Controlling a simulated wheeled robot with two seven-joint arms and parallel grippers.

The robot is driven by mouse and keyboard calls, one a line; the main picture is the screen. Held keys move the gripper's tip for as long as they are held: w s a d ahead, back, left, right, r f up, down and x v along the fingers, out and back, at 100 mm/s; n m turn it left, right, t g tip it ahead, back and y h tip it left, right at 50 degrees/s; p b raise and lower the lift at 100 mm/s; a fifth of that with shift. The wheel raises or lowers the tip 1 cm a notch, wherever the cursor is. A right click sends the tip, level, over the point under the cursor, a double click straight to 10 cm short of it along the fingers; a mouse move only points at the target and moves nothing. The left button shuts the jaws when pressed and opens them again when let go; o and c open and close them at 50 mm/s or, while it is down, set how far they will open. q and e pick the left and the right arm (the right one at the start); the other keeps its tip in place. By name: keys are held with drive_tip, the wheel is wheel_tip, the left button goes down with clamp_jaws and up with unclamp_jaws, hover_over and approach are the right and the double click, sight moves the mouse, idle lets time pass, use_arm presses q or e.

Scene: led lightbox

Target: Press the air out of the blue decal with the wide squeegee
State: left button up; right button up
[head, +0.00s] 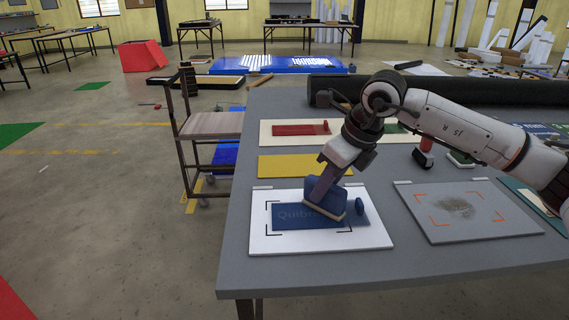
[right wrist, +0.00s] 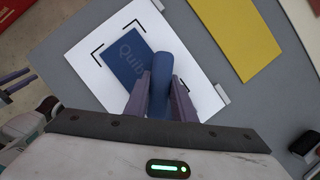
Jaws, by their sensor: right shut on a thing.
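The blue decal (head: 286,217) lies on a white panel (head: 270,242) at the front left of the grey table, inside black corner marks. Part of its lettering shows. It also shows in the right wrist view (right wrist: 127,62). My right gripper (head: 328,186) is shut on the blue squeegee (head: 326,206), which is over the right part of the decal and hides some of it. In the right wrist view the squeegee (right wrist: 161,82) stands between the two fingers. I cannot tell whether its edge touches the decal.
A yellow sheet (head: 285,165) and a panel with a red decal (head: 300,129) lie behind. A grey panel with a dark smudge (head: 455,208) lies to the right. A cart (head: 212,125) stands left of the table.

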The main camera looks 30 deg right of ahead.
drive_tip(key=shift+s+d+f, duration=0.1)
drive_tip(key=shift+s+d, duration=0.3)
drive_tip(key=shift+d, duration=0.4)
drive_tip(key=shift+s+d+r, duration=0.2)
drive_tip(key=shift+d+r, duration=0.05)
wheel_tip(320, 180, up, 3)
drive_tip(key=shift+r+p, duration=0.1)
drive_tip(key=shift+p, duration=1.05)
drive_tip(key=shift+w+a+r+p, duration=0.1)
drive_tip(key=shift+r+p, duration=1.55)
drive_tip(key=shift+r, duration=0.6)
